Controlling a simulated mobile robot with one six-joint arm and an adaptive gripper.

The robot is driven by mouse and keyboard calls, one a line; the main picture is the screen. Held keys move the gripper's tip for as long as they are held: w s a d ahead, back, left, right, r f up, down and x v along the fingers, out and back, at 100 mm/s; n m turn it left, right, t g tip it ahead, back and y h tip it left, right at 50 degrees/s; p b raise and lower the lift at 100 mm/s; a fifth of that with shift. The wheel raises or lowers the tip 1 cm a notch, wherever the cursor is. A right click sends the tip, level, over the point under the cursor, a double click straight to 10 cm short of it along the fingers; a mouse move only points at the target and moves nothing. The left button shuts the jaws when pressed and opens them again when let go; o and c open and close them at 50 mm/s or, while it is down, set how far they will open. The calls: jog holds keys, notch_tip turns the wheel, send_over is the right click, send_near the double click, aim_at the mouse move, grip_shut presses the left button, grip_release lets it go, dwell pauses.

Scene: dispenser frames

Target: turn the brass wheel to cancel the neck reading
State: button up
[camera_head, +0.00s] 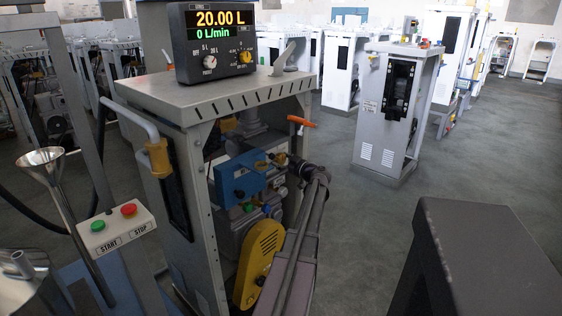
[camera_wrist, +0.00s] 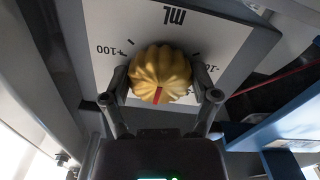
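The brass wheel (camera_wrist: 160,70) is a ribbed golden knob in the wrist view, with a red mark on its near lower side. Behind it is a white scale plate (camera_wrist: 107,22) marked "mL", with "+100" at left and a partly hidden negative number at right. My gripper (camera_wrist: 162,88) has its two dark fingers spread, one on each side of the wheel. Whether the fingers touch it is unclear. In the head view my arm reaches into the open side of the dispenser (camera_head: 215,100), and the wheel cannot be made out. The display (camera_head: 222,27) reads 20.00 L and 0 L/min.
A blue valve block (camera_head: 236,180), an orange-handled lever (camera_head: 301,122) and a yellow guard (camera_head: 258,263) crowd the dispenser's open side. A START/STOP box (camera_head: 116,227) and a steel funnel (camera_head: 41,160) stand at left. Another grey dispenser (camera_head: 390,130) stands behind, with open floor around it.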

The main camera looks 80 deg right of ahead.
jog(key=c, duration=0.3)
jog(key=shift+m, duration=0.3)
jog(key=m, duration=0.4)
jog(key=shift+w, duration=0.1)
jog(key=m, duration=0.4)
jog(key=shift+m, duration=0.4)
jog(key=m, duration=0.5)
jog(key=shift+m, duration=0.3)
jog(key=m, duration=0.4)
jog(key=shift+m, duration=0.4)
